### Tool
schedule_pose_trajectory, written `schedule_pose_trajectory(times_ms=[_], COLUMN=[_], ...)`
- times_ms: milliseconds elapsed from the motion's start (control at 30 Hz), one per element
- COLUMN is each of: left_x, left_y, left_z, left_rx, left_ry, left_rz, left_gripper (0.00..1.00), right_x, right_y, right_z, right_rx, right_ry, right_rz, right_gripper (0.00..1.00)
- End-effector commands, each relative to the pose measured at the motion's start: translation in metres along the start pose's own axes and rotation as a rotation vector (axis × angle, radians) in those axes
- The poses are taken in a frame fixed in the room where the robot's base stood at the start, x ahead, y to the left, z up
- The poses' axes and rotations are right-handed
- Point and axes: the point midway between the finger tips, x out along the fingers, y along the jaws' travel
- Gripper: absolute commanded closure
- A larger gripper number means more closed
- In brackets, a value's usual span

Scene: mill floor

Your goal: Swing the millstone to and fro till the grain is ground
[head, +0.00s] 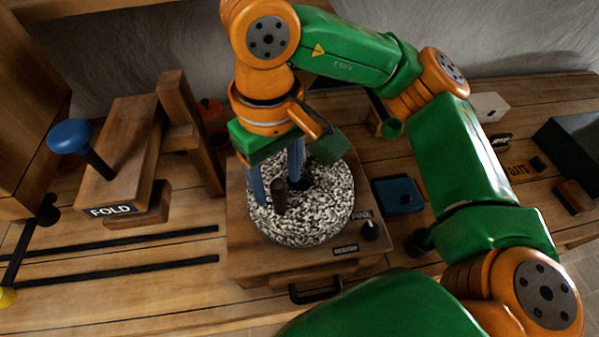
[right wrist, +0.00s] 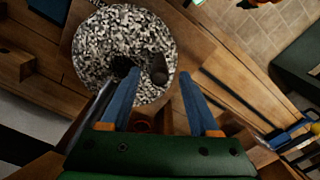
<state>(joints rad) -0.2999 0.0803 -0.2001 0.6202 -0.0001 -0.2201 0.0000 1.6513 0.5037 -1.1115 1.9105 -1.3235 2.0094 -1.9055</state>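The millstone (head: 318,208) is a round, black-and-white speckled stone on a wooden mill base (head: 250,262). A dark upright handle (head: 279,196) stands on it, off-centre, and a dark hole lies near its middle. My right gripper (head: 277,182) is over the stone with its blue fingers pointing down and spread apart. In the right wrist view the handle (right wrist: 159,70) shows between the open fingertips, with a gap on each side. I cannot tell whether a finger touches it. The right wrist view also shows the millstone (right wrist: 100,45). My left gripper is not in view.
The base carries a knob (head: 370,231) by the labels FINE and ROUGH, and a drawer handle (head: 316,291) in front. A wooden FOLD device with a blue knob (head: 70,136) stands left. A blue block (head: 398,195) and a dark box (head: 570,143) are right.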

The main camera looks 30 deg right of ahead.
Motion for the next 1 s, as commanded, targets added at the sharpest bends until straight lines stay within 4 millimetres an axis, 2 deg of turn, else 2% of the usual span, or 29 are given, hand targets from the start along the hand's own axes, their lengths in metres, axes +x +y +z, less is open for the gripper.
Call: schedule_pose_trajectory(times_ms=[33,67,100,367,867,1000], left_x=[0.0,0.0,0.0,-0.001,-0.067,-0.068], left_y=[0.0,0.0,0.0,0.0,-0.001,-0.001], left_z=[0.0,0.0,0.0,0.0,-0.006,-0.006], left_rx=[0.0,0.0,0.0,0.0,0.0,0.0], left_ry=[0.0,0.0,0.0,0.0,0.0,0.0], left_rz=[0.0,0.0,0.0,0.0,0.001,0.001], left_gripper=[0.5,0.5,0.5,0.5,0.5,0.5], right_x=[0.0,0.0,0.0,-0.001,-0.074,-0.086], right_y=[0.0,0.0,0.0,0.0,0.0,0.0], right_z=[0.0,0.0,0.0,0.0,0.0,-0.001], right_rx=[0.0,0.0,0.0,0.0,0.0,0.0], right_ry=[0.0,0.0,0.0,0.0,-0.001,0.002], right_rz=[0.0,0.0,0.0,0.0,0.001,0.001], right_gripper=[0.22,0.14,0.1,0.1,0.1,0.1])
